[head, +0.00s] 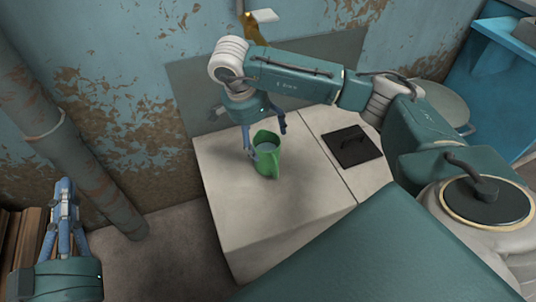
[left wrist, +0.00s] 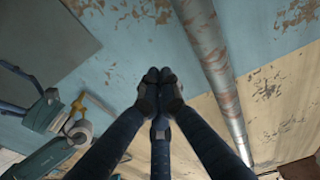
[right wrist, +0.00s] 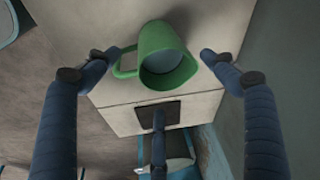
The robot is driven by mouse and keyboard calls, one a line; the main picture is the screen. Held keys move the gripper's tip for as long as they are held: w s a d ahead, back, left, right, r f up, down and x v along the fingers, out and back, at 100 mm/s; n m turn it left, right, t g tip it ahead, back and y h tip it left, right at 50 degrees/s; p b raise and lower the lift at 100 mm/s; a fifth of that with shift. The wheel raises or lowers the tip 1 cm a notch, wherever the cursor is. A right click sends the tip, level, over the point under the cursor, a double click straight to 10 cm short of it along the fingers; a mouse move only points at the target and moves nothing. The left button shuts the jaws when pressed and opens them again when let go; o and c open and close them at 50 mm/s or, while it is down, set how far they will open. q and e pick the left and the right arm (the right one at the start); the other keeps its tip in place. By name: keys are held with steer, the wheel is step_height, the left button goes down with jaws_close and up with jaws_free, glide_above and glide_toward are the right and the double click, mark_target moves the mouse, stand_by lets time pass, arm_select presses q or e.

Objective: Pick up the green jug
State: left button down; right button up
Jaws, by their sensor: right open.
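My left gripper (head: 65,195) is at the lower left, away from the cabinet. In the left wrist view its fingertips (left wrist: 160,85) are together with nothing seen between them.
A rusty pipe (head: 75,145) runs down the wall at left. A grey round pot (head: 442,105) and blue unit (head: 500,60) stand at right. The front cabinet top is clear.

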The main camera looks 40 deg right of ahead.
mark_target(265, 143)
arm_select(q)
steer(key=s+r+t+h+b, duration=0.1)
steer(key=s+r+t, duration=0.3)
steer(key=r, duration=0.6)
steer(key=shift+t+h+b, duration=0.4)
steer(key=shift+t+b, duration=0.1)
steer(key=shift+t, duration=0.3)
arm_select(e)
steer(key=x, duration=0.5)
steer(key=shift+w+d+f, duration=0.1)
arm_select(q)
steer(key=shift+d+r, duration=0.1)
arm_select(e)
steer(key=shift+c, duration=0.5)
steer(key=c, duration=1.9)
arm_select(q)
steer(key=shift+w, duration=0.1)
